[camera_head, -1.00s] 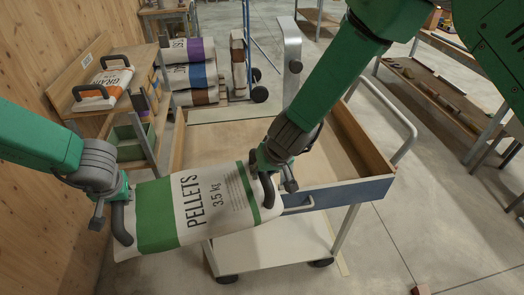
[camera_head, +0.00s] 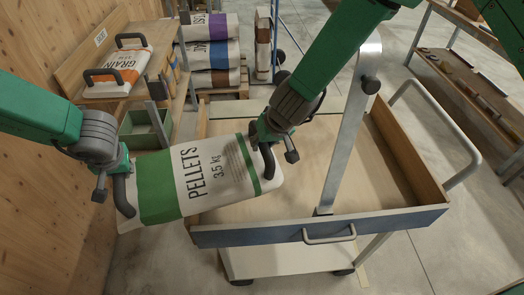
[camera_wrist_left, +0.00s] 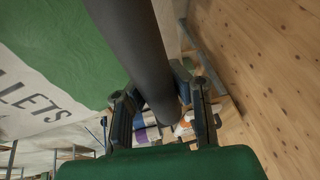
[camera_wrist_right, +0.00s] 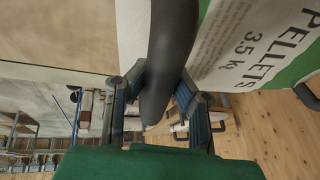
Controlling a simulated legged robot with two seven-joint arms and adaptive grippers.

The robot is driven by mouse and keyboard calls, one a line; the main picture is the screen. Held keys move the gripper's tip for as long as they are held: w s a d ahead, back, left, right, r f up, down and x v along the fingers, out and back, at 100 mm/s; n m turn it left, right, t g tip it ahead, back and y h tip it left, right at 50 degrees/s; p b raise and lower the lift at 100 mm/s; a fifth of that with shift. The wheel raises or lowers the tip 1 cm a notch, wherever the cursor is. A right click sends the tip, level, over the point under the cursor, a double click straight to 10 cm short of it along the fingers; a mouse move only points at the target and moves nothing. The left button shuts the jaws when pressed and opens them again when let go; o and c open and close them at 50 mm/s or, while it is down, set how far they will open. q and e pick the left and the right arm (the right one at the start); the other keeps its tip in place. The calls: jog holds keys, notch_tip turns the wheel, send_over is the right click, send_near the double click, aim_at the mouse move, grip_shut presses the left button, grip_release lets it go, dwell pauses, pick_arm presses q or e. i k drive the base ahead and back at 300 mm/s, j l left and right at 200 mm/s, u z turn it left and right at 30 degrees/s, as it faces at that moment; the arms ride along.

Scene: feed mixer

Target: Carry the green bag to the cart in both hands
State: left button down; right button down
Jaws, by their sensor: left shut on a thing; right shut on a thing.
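The green and white bag (camera_head: 206,184), marked PELLETS 3.5 kg, hangs level between my two grippers, with a dark handle at each end. My left gripper (camera_head: 113,186) is shut on the left handle, which also shows in the left wrist view (camera_wrist_left: 135,45). My right gripper (camera_head: 270,145) is shut on the right handle, seen in the right wrist view (camera_wrist_right: 172,40). The cart (camera_head: 420,219) has a shallow wooden tray with a blue-grey front and a pale lower shelf. The bag's right end overlaps the tray's left front corner in the head view; the height between them is hard to tell.
A grey upright post (camera_head: 345,140) rises from the cart's tray. Stacked bags (camera_head: 210,52) stand at the back. A workbench (camera_head: 455,85) is at the right. The tray's right part is bare.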

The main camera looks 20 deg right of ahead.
aim_at(302, 159)
jog(key=i+l+u, duration=0.2)
jog(key=i+l, duration=0.3)
jog(key=l, duration=0.2)
jog(key=k+l+z, duration=0.15)
jog(key=l, duration=0.3)
jog(key=z, duration=0.5)
